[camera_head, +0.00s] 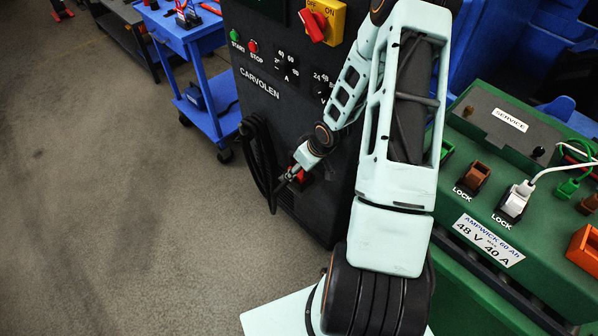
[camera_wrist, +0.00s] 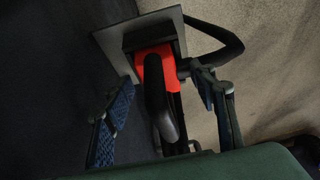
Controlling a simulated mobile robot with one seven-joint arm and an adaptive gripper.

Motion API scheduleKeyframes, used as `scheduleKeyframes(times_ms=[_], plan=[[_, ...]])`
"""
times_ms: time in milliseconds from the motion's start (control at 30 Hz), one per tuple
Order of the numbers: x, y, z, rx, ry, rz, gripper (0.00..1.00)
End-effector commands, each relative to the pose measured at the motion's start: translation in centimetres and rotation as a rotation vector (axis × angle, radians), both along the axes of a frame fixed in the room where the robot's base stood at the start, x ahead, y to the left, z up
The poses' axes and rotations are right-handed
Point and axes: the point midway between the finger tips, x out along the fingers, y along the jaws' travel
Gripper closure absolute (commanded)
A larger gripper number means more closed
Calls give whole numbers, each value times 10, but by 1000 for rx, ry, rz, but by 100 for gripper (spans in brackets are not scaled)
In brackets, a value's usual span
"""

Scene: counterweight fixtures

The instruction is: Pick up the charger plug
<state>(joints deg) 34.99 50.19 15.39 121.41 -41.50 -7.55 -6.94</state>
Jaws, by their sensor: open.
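The charger plug, a red connector (camera_wrist: 168,72) with a black curved handle or cable part in front of it, sits in a dark holder with a grey plate (camera_wrist: 108,42) in the wrist view. My gripper (camera_wrist: 166,108) is open, with one blue-padded finger on each side of the plug's lower part. I cannot tell whether either finger touches it. In the head view my gripper (camera_head: 291,179) is at the front of the dark charger cabinet (camera_head: 285,120); a small bit of red plug (camera_head: 302,175) shows beside it, mostly hidden by the gripper.
A black cable (camera_head: 262,160) hangs in a loop on the cabinet, left of my gripper; cable (camera_wrist: 215,40) also curves beside the plug in the wrist view. A green battery unit (camera_head: 540,255) stands at right. A blue cart (camera_head: 205,100) stands behind. Floor at left is clear.

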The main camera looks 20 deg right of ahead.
Motion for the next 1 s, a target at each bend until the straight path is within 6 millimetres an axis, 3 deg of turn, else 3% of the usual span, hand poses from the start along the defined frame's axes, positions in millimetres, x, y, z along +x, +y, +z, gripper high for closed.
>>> scheduleKeyframes(times_ms=[133, 567, 1000], plan=[[0, 0, 1, 0, 0, 0, 50], [0, 0, 1, 0, 0, 0, 97], [1, -1, 13, -1, -4, -1, 98]])
